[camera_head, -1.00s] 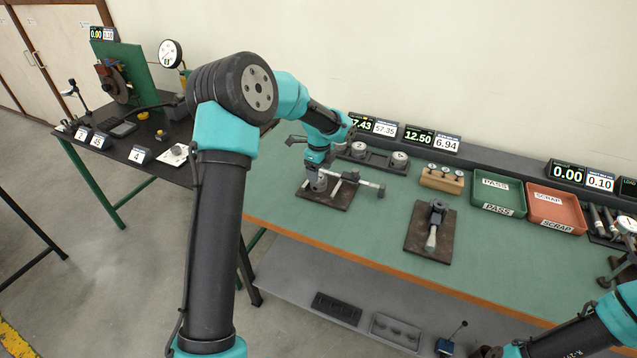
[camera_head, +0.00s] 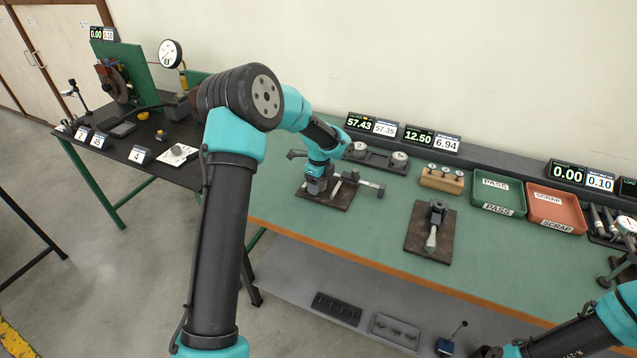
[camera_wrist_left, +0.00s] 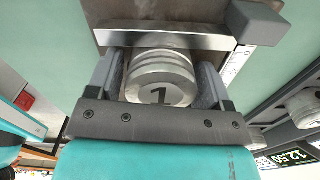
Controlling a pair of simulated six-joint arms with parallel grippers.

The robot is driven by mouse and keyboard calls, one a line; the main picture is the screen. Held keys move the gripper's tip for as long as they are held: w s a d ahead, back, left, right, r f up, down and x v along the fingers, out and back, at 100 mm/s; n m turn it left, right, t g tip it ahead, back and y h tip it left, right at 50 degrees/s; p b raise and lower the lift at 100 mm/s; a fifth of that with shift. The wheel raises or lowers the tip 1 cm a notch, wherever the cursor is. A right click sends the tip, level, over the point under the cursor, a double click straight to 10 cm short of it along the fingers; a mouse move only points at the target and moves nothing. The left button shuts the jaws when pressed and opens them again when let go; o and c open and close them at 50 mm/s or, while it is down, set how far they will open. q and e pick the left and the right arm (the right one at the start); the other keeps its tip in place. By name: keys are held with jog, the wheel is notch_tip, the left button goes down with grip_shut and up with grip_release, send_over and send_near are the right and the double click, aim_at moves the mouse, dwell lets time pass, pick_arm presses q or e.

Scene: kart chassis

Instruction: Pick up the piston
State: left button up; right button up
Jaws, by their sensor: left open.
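The piston (camera_wrist_left: 160,78) is a silver metal cylinder with ring grooves and a dark "1" on its crown. In the left wrist view it sits between the two fingers of my left gripper (camera_wrist_left: 160,85), beside a metal caliper jaw bar (camera_wrist_left: 165,42). My left gripper (camera_head: 318,188) is open, with one finger on each side of the piston; I cannot tell whether either finger touches it. In the head view the gripper is low over the dark measuring plate (camera_head: 338,201) and hides most of the piston. My right gripper is not clearly visible; only part of my right arm shows at lower right.
The caliper's long bar (camera_head: 368,186) runs right from the gripper. A second fixture (camera_head: 433,228), a wooden block (camera_head: 441,180), a green PASS tray (camera_head: 499,193) and a red SCRAP tray (camera_head: 556,207) stand to the right.

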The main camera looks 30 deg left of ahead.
pick_arm(q)
jog(key=c, duration=0.8)
jog(key=shift+r, duration=0.15)
jog(key=shift+r, duration=1.55)
jog(key=shift+s+d+r, duration=0.15)
jog(key=shift+s, duration=0.1)
jog(key=s+d, duration=0.2)
jog(key=s, duration=0.2)
jog(key=s+d+r, duration=0.1)
jog(key=s+d, duration=0.2)
jog(key=s, duration=0.1)
jog(key=s+d, duration=0.3)
jog(key=s, duration=0.2)
jog(key=shift+s+r, duration=0.1)
jog(key=shift+r, duration=0.05)
